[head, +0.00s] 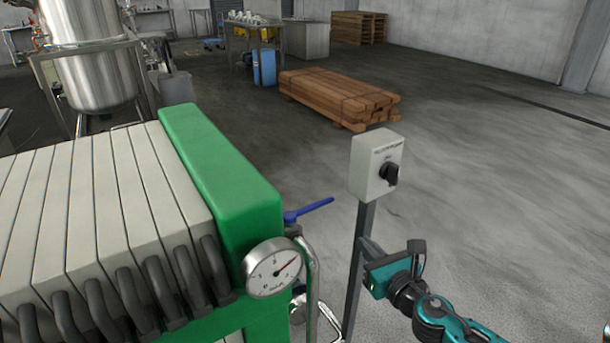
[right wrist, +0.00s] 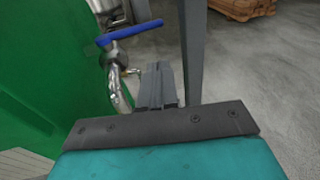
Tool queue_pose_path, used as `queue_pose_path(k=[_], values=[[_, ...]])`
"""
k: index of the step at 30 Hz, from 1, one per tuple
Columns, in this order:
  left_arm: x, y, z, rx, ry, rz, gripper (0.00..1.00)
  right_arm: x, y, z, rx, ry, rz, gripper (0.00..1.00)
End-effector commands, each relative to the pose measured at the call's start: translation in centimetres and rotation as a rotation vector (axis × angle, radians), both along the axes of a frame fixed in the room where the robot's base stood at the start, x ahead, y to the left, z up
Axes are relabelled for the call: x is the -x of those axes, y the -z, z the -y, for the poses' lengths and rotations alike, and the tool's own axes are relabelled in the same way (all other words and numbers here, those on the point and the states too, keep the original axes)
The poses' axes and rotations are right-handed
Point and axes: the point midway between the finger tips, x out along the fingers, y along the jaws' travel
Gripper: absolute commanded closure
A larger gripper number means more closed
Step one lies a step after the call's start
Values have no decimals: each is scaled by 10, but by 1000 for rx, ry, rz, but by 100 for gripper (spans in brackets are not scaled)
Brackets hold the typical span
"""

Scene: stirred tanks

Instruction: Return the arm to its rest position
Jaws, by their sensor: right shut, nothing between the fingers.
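My right gripper (head: 371,247) is at the lower right of the head view, with my teal and black arm behind it. Its grey fingers (right wrist: 158,84) are together in the right wrist view, with nothing between them. In the head view the fingers overlap the grey post (head: 358,275) of a switch box. I cannot tell whether they touch the post. In the right wrist view the post (right wrist: 191,50) stands just beyond and right of the fingers. My left gripper is not in view.
A green-framed filter press (head: 215,165) with a dial gauge (head: 272,268) fills the left. A blue valve handle (head: 308,211) on a steel pipe sticks out close to my gripper; it also shows in the wrist view (right wrist: 130,32). The switch box (head: 377,163) tops the post. Floor to the right is clear.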

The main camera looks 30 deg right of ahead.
Motion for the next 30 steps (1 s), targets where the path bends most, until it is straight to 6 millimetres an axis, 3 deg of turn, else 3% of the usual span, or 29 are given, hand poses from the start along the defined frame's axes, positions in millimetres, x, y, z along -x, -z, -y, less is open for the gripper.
queue_pose_path(k=[5, 8, 11, 14, 18, 24, 27, 30], values=[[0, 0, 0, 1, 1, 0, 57, 0, 1, 0, -10, 1, -1, 100], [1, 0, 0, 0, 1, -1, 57, 5, 9, -6, -122, 18, -12, 100], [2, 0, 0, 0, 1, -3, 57, 16, 28, -19, -411, 68, -39, 100], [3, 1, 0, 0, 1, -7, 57, 33, 54, -41, -848, 167, -77, 100], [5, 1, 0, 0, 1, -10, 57, 61, 88, -81, -1511, 371, -123, 100], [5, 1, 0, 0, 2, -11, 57, 97, 118, -140, -2322, 736, -149, 100], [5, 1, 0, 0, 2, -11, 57, 108, 124, -162, -2587, 894, -146, 100], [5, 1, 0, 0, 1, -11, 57, 115, 126, -174, -2745, 1000, -139, 100]])
